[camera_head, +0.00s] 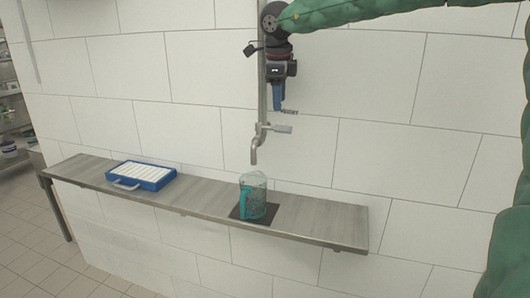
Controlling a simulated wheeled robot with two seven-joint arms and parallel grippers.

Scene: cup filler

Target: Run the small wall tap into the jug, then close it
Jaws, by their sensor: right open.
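The small wall tap (256,150) comes off a vertical pipe on the tiled wall, its spout pointing down. Its grey lever (283,129) sticks out to the right. The clear jug with a teal handle (253,194) stands upright on a dark mat (267,214), below the spout and apart from it. I see no stream between spout and jug, and cannot tell the level inside. My right gripper (279,108) points down above the lever, open, with a gap between them. Its arm reaches in from the upper right. My left gripper is out of view.
A narrow grey shelf (315,215) runs along the wall under the tap. A blue case with white rows inside (142,176) lies on its left part. The pipe (262,80) rises close beside my right gripper. Storage racks stand at the far left.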

